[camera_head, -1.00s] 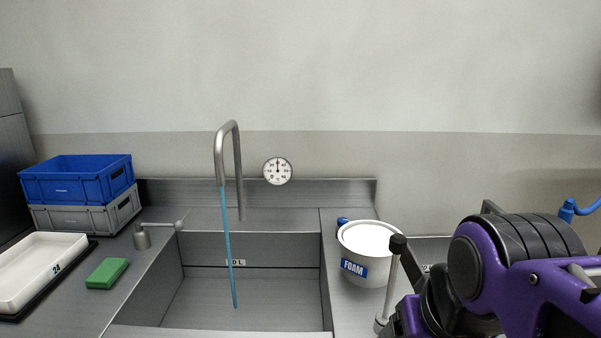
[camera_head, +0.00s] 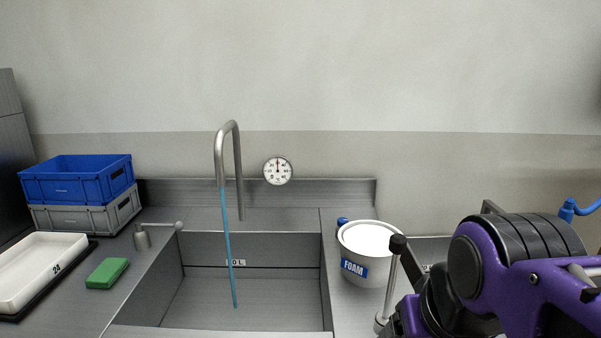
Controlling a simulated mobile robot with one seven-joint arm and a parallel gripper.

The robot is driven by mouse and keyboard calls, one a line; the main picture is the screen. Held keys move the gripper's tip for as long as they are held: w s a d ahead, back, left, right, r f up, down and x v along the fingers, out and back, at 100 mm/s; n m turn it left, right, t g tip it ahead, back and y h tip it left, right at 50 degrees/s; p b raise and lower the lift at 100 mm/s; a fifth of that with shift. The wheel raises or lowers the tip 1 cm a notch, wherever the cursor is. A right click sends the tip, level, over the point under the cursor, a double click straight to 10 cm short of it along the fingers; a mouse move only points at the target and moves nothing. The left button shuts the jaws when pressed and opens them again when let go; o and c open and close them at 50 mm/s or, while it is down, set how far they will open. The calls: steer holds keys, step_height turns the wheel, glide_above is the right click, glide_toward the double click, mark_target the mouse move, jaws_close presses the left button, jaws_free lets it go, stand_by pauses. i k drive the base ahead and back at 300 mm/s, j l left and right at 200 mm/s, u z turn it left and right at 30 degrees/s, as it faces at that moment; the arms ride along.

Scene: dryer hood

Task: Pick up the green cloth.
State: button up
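The green cloth (camera_head: 107,273) is a small folded block lying flat on the metal counter, left of the sink. It sits just right of the white tray. My purple and black arm shows at the lower right, far from the cloth and on the other side of the sink. My gripper itself is not visible in this view.
A white tray (camera_head: 40,266) lies at the left edge. A blue crate (camera_head: 77,181) rests on a grey crate (camera_head: 88,216) behind it. A metal lever (camera_head: 143,237), the sink (camera_head: 250,300), a tall tap (camera_head: 219,160) and a FOAM bucket (camera_head: 360,262) stand nearby.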

mark_target(106, 273)
steer(key=k+u, duration=0.1)
steer(key=u, duration=0.4)
steer(key=k+u, duration=0.1)
steer(key=u, duration=0.4)
steer(key=k+u, duration=0.1)
steer(key=u, duration=0.4)
